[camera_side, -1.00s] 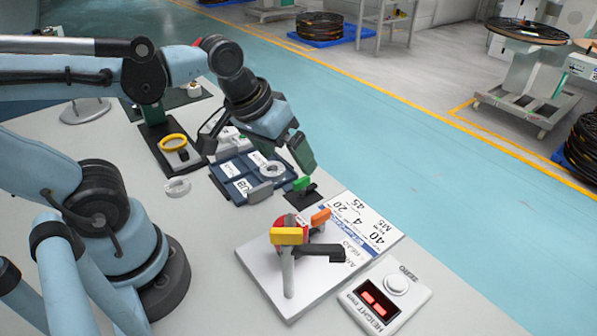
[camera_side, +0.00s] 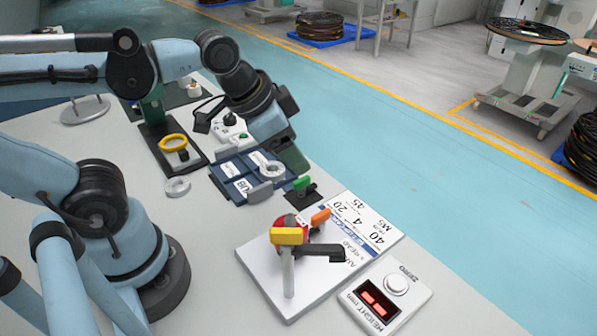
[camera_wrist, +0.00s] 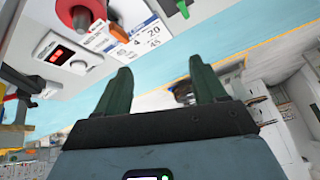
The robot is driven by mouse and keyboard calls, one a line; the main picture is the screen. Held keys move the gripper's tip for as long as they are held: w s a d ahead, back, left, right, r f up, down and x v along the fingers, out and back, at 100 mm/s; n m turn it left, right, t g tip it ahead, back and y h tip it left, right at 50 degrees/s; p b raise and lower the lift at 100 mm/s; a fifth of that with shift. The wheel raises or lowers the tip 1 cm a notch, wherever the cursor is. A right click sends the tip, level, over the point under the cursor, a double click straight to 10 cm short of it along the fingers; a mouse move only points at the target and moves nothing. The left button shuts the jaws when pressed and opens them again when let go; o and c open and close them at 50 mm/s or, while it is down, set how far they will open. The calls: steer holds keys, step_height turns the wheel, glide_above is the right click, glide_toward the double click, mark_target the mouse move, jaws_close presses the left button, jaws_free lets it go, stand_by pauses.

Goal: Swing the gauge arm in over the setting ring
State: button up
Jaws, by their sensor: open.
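The gauge stand is a white plate (camera_side: 262,276) with an upright post (camera_side: 288,278). A yellow block (camera_side: 288,236) tops the post, and a black bar (camera_side: 322,253), seemingly the gauge arm, reaches right from there. A red round part (camera_side: 286,219) with an orange tab (camera_side: 321,217) is partly hidden behind the yellow block; the red part (camera_wrist: 82,8) also shows in the wrist view. Which part is the setting ring I cannot tell. My gripper (camera_side: 294,160) is above the blue tray's right end, behind the stand. Its dark green fingers (camera_wrist: 161,80) are apart with nothing between them.
A height readout (camera_side: 378,304) lies at the stand's right front, with a printed card (camera_side: 365,222) behind. The blue tray (camera_side: 225,186) holds several pieces; a green-topped fixture (camera_side: 302,184) stands beside it. A loose grey ring (camera_side: 177,187) lies left.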

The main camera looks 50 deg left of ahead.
steer(key=s+d+r+m+g, duration=0.35)
steer(key=d+r+m, duration=0.25)
steer(key=d+m, duration=0.4)
step_height(320, 180, up, 6)
steer(key=f+m+g, duration=0.1)
steer(key=m+g, duration=0.1)
steer(key=m, duration=0.9)
glide_above(286, 231)
steer(key=shift+y, duration=0.4)
step_height(286, 231, down, 11)
steer(key=shift+r, duration=0.1)
jaws_close()
